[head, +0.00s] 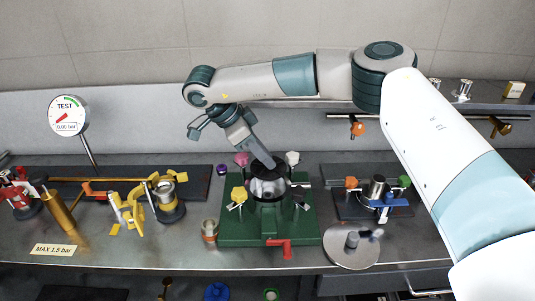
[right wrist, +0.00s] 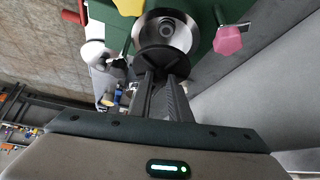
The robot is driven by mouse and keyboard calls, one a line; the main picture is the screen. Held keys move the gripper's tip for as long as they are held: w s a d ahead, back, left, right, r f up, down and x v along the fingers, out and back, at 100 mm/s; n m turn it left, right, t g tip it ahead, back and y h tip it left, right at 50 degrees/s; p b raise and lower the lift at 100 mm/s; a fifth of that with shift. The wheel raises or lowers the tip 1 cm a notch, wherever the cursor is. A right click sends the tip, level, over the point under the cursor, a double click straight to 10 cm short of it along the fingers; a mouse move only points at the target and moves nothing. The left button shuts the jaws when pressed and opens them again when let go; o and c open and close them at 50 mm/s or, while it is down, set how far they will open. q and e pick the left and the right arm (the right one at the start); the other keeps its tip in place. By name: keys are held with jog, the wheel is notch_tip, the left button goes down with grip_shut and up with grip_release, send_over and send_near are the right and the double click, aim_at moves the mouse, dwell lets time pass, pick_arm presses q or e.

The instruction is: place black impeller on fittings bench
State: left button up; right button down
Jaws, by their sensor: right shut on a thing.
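My right gripper (head: 268,163) reaches down over the middle of the bench. It is shut on the black impeller (head: 268,172), a dark disc just above or at the mouth of a round steel housing (head: 267,187). In the right wrist view the fingers (right wrist: 163,85) meet at the black disc (right wrist: 160,60), which partly covers the steel housing (right wrist: 166,28). I cannot tell whether the disc touches the housing. The grey steel bench (head: 185,252), which I take as the fittings bench, runs beneath. My left gripper is not in view.
The housing stands on a green base (head: 238,232) with coloured knobs and a red handle (head: 280,243). Brass and yellow fittings (head: 140,210) crowd the left, beside a test gauge (head: 69,115). A round steel plate (head: 345,255) lies right. Bare bench shows front left.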

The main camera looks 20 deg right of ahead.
jog(key=shift+s+d+r+n+t, duration=0.1)
jog(key=shift+s+d+n+t, duration=0.1)
jog(key=shift+s+n+t, duration=0.35)
jog(key=s+r+n+t+y, duration=0.2)
jog(key=s+n, duration=0.4)
jog(key=n, duration=0.1)
jog(key=s+d+r+n+t+y, duration=0.1)
jog(key=s+r+n+t+y, duration=0.1)
jog(key=s+n, duration=0.4)
jog(key=shift+s+d+r+n+t+y, duration=0.25)
jog(key=shift+s+r+n+t+y, duration=0.15)
jog(key=shift+t, duration=0.35)
jog(key=shift+f, duration=0.1)
jog(key=shift+d, duration=0.15)
